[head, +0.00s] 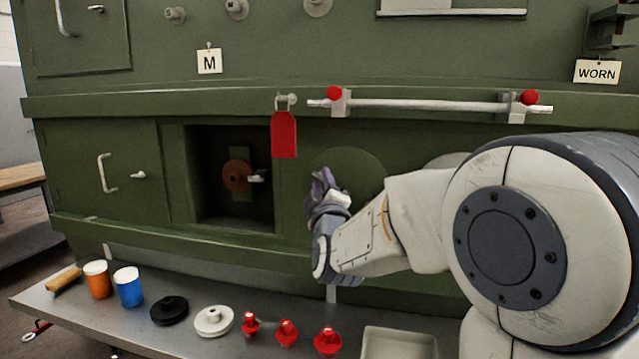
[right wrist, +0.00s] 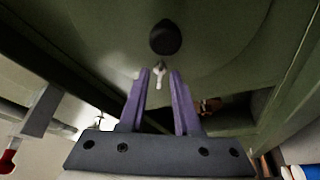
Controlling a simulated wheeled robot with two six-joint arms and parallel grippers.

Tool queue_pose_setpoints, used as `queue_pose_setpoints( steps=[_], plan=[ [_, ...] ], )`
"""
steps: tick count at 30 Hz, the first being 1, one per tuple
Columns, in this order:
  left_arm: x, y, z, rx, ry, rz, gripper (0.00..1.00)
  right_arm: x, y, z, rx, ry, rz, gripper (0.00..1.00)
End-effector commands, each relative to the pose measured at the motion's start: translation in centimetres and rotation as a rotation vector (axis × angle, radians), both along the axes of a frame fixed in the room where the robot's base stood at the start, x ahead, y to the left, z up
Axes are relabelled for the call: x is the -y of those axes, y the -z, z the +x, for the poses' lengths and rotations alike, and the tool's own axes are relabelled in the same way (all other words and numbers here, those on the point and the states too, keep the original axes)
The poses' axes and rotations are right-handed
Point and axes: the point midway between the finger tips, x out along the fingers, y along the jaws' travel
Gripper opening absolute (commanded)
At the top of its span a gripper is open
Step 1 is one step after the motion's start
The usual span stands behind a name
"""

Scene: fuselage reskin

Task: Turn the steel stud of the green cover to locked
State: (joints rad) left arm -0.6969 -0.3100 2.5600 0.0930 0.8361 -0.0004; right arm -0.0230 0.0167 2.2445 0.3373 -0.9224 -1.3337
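The green cover (head: 362,166) is a round disc on the green fuselage side, right of the square recess, partly hidden by my right arm in the head view. In the right wrist view the cover (right wrist: 105,35) fills the upper middle, with a dark round knob (right wrist: 165,37) on it. A small steel stud (right wrist: 159,74) shows just below the knob, between the fingertips. I cannot tell its lock position. My right gripper (head: 323,178) has purple fingers; in the right wrist view they (right wrist: 160,76) stand apart with gaps beside the stud. My left gripper is not in view.
A red tag (head: 284,135) hangs left of the cover, and a metal rail (head: 425,105) runs above it. The open recess (head: 205,180) holds a brown round part (head: 237,176). A grey shelf (head: 200,347) below carries cups, discs, several red parts and a tray (head: 398,343).

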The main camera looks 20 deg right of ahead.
Motion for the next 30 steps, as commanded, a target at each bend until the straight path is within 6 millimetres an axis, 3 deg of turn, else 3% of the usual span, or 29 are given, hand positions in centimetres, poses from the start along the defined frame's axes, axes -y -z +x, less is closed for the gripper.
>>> queue_pose_setpoints(
  steps=[1,2,14,30],
  plan=[
    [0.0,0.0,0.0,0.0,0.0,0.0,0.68,0.0,0.0,0.0,0.0,0.0,0.0,0.09],
    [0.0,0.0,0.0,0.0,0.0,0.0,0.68,0.0,0.0,0.0,0.0,0.0,0.0,0.0],
    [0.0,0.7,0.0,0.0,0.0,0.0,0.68,-0.1,0.2,0.0,0.015,-0.001,0.022,0.0],
    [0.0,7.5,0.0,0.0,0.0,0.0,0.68,-0.4,1.1,0.2,0.231,-0.003,0.345,0.0]
  ],
)
